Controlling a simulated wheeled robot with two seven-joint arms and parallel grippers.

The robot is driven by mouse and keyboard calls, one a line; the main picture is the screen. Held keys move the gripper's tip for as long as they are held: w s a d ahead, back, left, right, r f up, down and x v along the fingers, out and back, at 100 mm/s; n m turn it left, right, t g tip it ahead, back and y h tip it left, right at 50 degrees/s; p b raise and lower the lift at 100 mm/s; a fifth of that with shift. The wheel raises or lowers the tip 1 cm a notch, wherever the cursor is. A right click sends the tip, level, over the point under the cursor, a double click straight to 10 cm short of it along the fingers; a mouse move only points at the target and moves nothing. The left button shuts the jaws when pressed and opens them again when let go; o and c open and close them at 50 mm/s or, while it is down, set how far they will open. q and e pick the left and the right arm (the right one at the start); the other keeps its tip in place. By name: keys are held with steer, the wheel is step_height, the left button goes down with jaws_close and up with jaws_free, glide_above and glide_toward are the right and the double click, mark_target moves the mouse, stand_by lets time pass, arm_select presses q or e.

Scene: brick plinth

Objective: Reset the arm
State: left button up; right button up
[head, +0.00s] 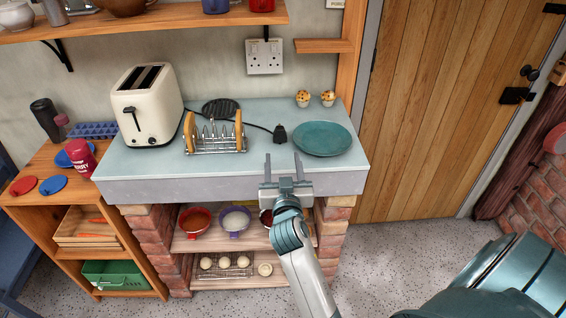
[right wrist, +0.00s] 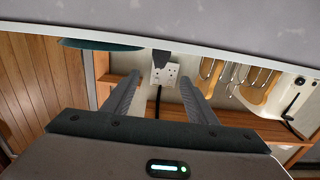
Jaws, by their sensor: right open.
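My right gripper (head: 282,164) is open and empty in the head view, in front of the front edge of the grey worktop (head: 240,182) on the brick plinth. Its two fingers point toward the wall. They also show apart in the right wrist view (right wrist: 158,95), with nothing between them. My left gripper is not in view.
Bowls (head: 235,221) sit on the shelf below. A wooden door (head: 440,110) stands right.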

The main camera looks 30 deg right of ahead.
stand_by(0.3)
steer(key=shift+n+g+y, duration=0.3)
steer(key=shift+g+y, duration=0.2)
steer(key=shift+g, duration=0.3)
steer(key=s+f, duration=0.2)
steer(key=f, duration=0.1)
steer(key=s+f, duration=0.1)
steer(key=shift+s+a+f, duration=0.15)
steer(key=shift+s+a, duration=0.05)
steer(key=shift+a, duration=0.1)
steer(key=s+a+f+n+g+y, duration=0.25)
steer(key=s+a+f, duration=0.3)
steer(key=s, duration=0.45)
steer(key=s+a+f+n+g+y, duration=0.2)
steer(key=s+a+f+g+y, duration=0.3)
steer(key=s, duration=0.6)
steer(key=s+a+f+n+g+y, duration=0.1)
steer(key=s+a+f+n+g, duration=0.2)
steer(key=s+f, duration=0.55)
step_height(320, 180, down, 22)
steer(key=a, duration=0.2)
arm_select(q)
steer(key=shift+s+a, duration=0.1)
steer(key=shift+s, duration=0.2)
arm_select(e)
steer(key=s+f, duration=0.5)
steer(key=f, duration=0.4)
steer(key=s+f, duration=0.5)
steer(key=f, duration=0.5)
steer(key=shift+s, duration=0.25)
